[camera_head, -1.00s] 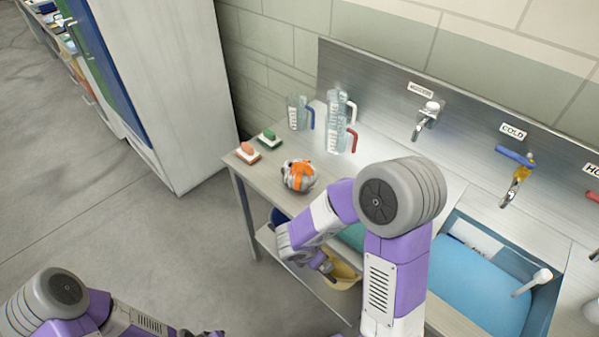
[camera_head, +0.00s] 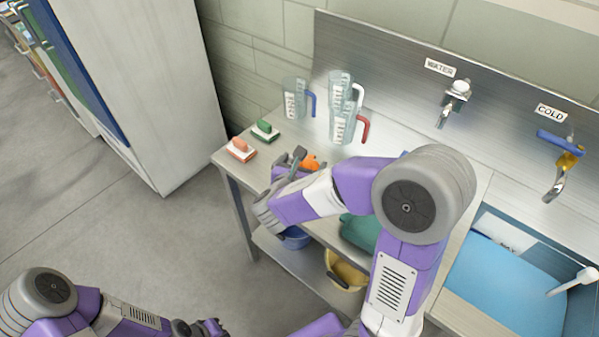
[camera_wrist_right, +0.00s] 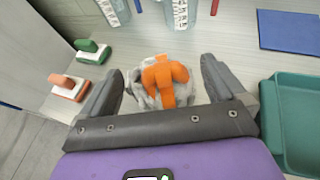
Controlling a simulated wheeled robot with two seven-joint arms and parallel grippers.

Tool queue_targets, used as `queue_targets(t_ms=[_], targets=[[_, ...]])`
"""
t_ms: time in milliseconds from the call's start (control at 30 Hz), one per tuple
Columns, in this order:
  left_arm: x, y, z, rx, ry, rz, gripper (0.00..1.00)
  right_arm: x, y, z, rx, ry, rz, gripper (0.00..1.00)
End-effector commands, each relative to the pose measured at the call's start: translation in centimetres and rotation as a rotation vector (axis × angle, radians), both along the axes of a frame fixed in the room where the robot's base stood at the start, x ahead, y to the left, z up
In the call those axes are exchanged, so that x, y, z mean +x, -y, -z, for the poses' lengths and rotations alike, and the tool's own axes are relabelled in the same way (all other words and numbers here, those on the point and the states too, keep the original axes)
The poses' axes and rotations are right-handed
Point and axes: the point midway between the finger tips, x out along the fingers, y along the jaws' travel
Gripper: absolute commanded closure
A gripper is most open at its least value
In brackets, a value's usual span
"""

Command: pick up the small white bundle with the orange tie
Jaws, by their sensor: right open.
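The small white bundle with the orange tie (camera_wrist_right: 143,90) sits on the steel counter. In the right wrist view it lies between the two dark fingers of my right gripper (camera_wrist_right: 162,72), with a finger on either side. The jaws are open, and I cannot tell how close the fingers are to touching it. In the head view the right gripper (camera_head: 291,160) covers most of the bundle, and only its orange tie (camera_head: 311,162) shows. My left gripper (camera_head: 214,328) is low at the bottom left, away from the counter; its jaws are too small to read.
Soap-like brushes, one red (camera_head: 240,150) and one green (camera_head: 265,131), lie left of the bundle. Clear measuring jugs (camera_head: 295,98) stand behind it. A teal tray (camera_wrist_right: 295,120) is close on the right in the wrist view. A yellow bucket (camera_head: 345,272) sits on the lower shelf.

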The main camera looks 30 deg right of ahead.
Motion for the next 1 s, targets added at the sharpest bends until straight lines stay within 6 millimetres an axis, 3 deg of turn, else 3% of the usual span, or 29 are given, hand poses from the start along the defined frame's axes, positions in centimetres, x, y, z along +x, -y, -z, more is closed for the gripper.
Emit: queue_targets(t_ms=[33, 133, 467, 733, 1000], targets=[[0.0, 0.0, 1.1, 0.000, 0.001, 0.000, 1.00, 0.0, 0.0, 1.1, 0.001, -0.001, 0.000, 0.03], [0.0, 0.0, 1.7, 0.000, 0.001, 0.000, 1.00, 0.0, 0.0, 1.7, 0.001, 0.000, 0.000, 0.03], [0.0, 0.0, 2.4, 0.000, 0.001, 0.000, 1.00, 1.8, 2.0, 2.9, 0.002, -0.001, 0.003, 0.03], [0.0, 0.0, 3.5, 0.000, 0.001, 0.000, 1.00, 4.1, 4.8, 4.1, 0.001, -0.002, 0.003, 0.03], [0.0, 0.0, 3.5, 0.000, 0.001, 0.000, 1.00, 4.7, 5.4, 4.3, 0.002, -0.001, 0.000, 0.03]])
